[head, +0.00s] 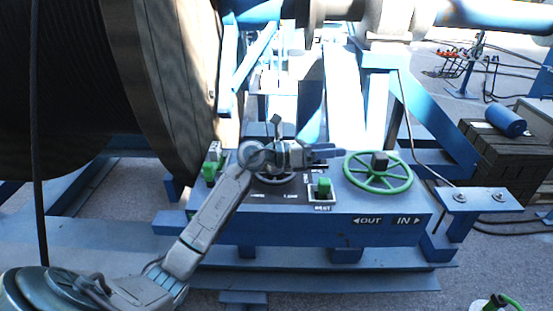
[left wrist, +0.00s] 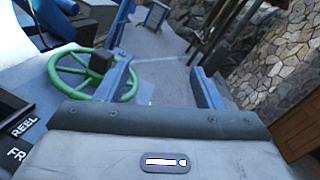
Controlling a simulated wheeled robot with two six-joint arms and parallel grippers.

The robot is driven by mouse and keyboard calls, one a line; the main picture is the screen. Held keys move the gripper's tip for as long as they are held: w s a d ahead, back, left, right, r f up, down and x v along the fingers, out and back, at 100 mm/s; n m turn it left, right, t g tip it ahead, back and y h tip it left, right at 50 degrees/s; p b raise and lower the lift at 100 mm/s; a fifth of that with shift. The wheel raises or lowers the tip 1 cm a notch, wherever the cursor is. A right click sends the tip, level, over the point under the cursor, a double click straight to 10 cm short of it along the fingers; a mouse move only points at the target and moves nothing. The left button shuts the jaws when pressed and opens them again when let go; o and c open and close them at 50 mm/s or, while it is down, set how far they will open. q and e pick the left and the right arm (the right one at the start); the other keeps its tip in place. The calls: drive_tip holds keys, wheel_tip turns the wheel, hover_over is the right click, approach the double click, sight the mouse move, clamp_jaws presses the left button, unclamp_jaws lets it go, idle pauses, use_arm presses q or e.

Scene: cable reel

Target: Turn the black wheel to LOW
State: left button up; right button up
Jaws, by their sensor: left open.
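The black wheel (head: 272,182) is on the blue control panel (head: 380,208) in the head view, left of the green handwheel. Its upper part is hidden behind my left gripper, and I cannot tell its exact setting. White labels are on the dark plate below it, the right one apparently LOW (head: 290,196). My left gripper (head: 322,153) is over the panel, above and in front of the wheel, with its fingers pointing right. In the left wrist view its two blue fingers (left wrist: 162,88) are apart with nothing between them.
A green handwheel (head: 378,172) with a black knob sits at the panel's right, near OUT and IN labels. The large cable reel (head: 160,80) rises behind at left.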

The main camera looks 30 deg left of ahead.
use_arm(q)
drive_tip(key=a+f+m+g+y, duration=0.25)
drive_tip(key=a+g+y, duration=0.7)
drive_tip(key=a, duration=1.05)
drive_tip(key=shift+t+y, duration=0.45)
drive_tip(key=shift+y, duration=0.3)
drive_tip(key=p+x, duration=0.1)
drive_tip(key=x, duration=0.8)
drive_tip(key=shift+w+d+r, duration=0.1)
drive_tip(key=shift+w, duration=0.05)
drive_tip(key=shift+w+f, duration=0.2)
drive_tip(key=shift+f, duration=0.3)
